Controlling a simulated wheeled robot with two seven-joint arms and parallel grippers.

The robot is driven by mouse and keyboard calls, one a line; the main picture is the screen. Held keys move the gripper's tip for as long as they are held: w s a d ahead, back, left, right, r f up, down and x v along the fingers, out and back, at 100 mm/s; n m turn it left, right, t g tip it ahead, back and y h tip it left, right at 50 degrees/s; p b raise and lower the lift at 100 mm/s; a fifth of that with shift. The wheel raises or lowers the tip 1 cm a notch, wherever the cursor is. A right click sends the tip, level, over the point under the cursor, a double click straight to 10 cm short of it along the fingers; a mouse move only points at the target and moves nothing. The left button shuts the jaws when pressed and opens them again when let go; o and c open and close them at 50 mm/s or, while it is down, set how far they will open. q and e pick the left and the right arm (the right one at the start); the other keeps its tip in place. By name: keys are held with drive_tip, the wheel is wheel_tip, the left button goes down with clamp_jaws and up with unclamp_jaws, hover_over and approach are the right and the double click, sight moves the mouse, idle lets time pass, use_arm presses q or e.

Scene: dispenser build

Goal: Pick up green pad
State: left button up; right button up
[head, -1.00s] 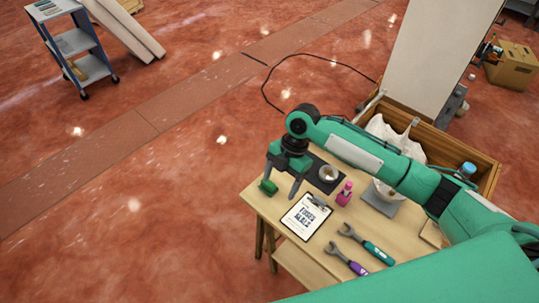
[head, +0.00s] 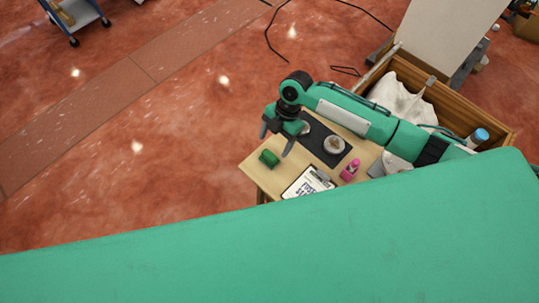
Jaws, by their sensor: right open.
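The green pad (head: 269,158) is a small dark green block on the wooden table's left corner. My right gripper (head: 275,145) is open and empty. Its two fingers point down, just above and beyond the pad in the picture, with the pad apart from them. One fingertip shows close to the pad's right side. How high the fingers are above the table I cannot tell. My left gripper is not in view.
On the table (head: 254,171) are a black mat (head: 318,143), a small round dish (head: 334,145), a pink bottle (head: 350,170) and a clipboard (head: 305,183). A wooden crate (head: 488,118) stands behind. A large green part of mine hides the table's front.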

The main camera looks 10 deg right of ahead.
sight(271, 154)
drive_tip(key=shift+p+x, duration=0.55)
drive_tip(key=shift+x, duration=0.4)
drive_tip(key=shift+p+x, duration=0.35)
drive_tip(key=shift+x, duration=0.9)
drive_tip(key=shift+s+a+f, duration=0.1)
drive_tip(key=shift+s+f, duration=0.05)
drive_tip(key=shift+f, duration=0.25)
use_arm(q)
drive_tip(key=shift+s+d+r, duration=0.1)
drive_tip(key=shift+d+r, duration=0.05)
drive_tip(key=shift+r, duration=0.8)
use_arm(e)
drive_tip(key=c, duration=1.1)
